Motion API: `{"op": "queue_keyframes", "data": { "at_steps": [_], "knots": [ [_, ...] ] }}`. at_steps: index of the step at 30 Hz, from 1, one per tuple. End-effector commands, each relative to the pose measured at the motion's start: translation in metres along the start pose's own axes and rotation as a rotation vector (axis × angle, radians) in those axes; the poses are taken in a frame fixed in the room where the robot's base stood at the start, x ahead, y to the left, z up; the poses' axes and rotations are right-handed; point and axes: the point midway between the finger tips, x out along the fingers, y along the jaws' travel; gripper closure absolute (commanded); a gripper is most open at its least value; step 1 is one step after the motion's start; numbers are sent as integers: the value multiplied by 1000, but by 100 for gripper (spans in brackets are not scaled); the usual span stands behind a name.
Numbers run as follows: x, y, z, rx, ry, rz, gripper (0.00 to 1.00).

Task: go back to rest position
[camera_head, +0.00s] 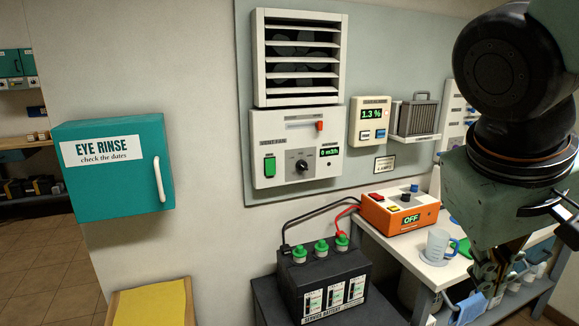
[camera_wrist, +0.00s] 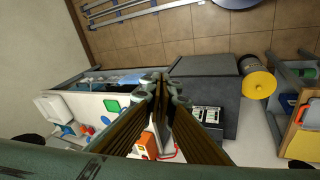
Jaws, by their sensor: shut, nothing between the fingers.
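My arm fills the right side of the head view, bent downward in front of the white bench. My gripper (camera_wrist: 163,88) shows in the wrist view with its two fingers closed together and nothing between them. In the head view the gripper hangs at the lower right (camera_head: 490,270), partly cut off, and its fingertips are hard to make out. It is above the floor and bench area, apart from the service battery (camera_head: 322,290).
The orange charger (camera_head: 398,212) reading OFF and a clear jug (camera_head: 437,245) stand on the white bench (camera_head: 385,243). Red and black leads run to the battery. A teal eye rinse cabinet (camera_head: 112,168) and a ventilation panel (camera_head: 297,145) are on the wall. A yellow-topped stand (camera_head: 150,303) is lower left.

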Motion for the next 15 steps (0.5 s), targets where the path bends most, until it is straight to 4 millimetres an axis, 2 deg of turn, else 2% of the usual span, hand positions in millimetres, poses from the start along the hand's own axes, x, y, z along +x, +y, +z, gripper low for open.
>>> {"op": "queue_keyframes", "data": {
  "at_steps": [6,15],
  "knots": [
    [-1,-28,37,42,13,-108,100],
    [-8,-70,74,92,54,-250,100]
  ]
}}
